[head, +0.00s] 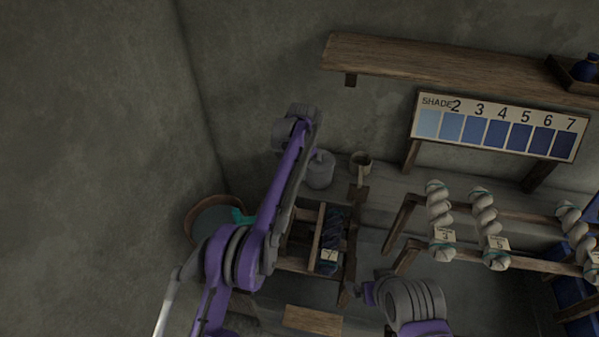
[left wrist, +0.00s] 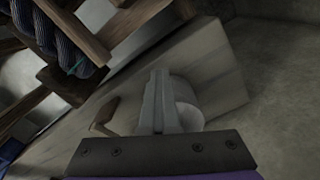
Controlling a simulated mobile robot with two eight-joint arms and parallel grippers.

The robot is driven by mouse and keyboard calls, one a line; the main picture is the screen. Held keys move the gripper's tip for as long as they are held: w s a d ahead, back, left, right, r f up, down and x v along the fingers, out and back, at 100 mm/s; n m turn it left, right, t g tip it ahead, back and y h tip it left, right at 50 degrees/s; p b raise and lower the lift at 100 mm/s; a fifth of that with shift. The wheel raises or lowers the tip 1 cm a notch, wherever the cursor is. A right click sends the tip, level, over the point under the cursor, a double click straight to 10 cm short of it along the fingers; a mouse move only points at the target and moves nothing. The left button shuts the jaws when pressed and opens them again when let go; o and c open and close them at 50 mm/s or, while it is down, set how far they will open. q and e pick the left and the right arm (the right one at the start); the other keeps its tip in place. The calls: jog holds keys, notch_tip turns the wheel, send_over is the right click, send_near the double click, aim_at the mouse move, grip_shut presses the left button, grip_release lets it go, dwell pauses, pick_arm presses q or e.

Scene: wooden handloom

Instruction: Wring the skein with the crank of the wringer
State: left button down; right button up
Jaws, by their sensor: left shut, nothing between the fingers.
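The dark blue skein (head: 333,228) hangs twisted in the wooden frame of the wringer (head: 317,232), with a "7" tag (head: 328,256) at its lower end. In the left wrist view the skein (left wrist: 50,35) is at the upper left, beside wooden bars. My left gripper (left wrist: 158,78) is shut and empty, in front of a pale jar (left wrist: 186,105), clear of the skein. In the head view its fingers are hidden by the arm. My right gripper (head: 362,291) is near the wringer's lower right; its fingers are too small to read.
Pale skeins (head: 439,215) hang on rails at the right, under a shade chart (head: 500,127). A wooden shelf (head: 440,67) is on the wall above.

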pick_arm(q)
jog(key=s+d+b, duration=0.1)
jog(key=s+d, duration=0.2)
jog(key=shift+s+d, duration=0.4)
pick_arm(e)
jog(key=shift+s+f, duration=0.3)
jog(key=shift+f, duration=0.25)
jog(key=shift+s+f, duration=0.25)
jog(key=shift+f, duration=0.25)
